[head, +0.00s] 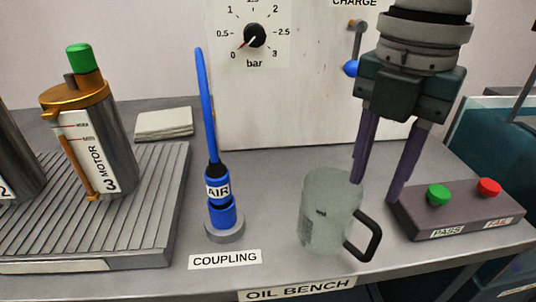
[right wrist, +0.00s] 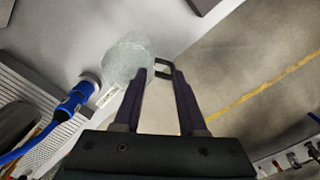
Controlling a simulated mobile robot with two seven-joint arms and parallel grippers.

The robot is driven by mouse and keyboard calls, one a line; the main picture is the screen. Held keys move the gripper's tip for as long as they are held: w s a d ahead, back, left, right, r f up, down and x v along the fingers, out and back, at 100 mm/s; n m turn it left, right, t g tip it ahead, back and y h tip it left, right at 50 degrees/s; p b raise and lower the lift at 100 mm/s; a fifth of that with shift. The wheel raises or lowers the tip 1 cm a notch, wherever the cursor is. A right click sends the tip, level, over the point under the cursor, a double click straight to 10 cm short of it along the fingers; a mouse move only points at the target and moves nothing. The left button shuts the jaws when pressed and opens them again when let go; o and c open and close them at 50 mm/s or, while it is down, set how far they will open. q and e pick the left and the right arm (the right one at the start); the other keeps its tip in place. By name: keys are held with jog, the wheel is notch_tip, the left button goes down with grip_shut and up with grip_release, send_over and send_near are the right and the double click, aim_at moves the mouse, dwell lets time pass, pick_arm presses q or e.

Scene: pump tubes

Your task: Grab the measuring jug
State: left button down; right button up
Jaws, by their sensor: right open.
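The measuring jug (head: 326,214) is a clear, frosted-looking jug with a black handle (head: 365,240) on its right side. It stands upright near the front edge of the bench. My right gripper (head: 378,192) comes down from the top right with its two purple fingers apart and empty, behind and to the right of the jug in the head view. In the right wrist view the jug (right wrist: 124,60) is ahead of the fingers, with the black handle (right wrist: 164,68) in line with the gap between the fingertips (right wrist: 163,72). My left gripper is not in view.
A blue air coupling (head: 222,208) with a hose stands left of the jug. A button box (head: 455,212) with green and red buttons sits close to the right. A ridged tray (head: 95,225) holds a motor oil can (head: 95,140) at the left. The bench (head: 270,185) between coupling and jug is clear.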

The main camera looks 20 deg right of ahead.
aim_at(354, 220)
jog(key=f, duration=0.2)
jog(key=f+b, duration=0.1)
jog(key=f, duration=0.2)
jog(key=a+f+b, duration=0.1)
jog(key=f, duration=0.1)
jog(key=shift+w+f, duration=0.3)
jog(key=shift+f, duration=0.55)
jog(key=shift+c, duration=1.4)
grip_shut()
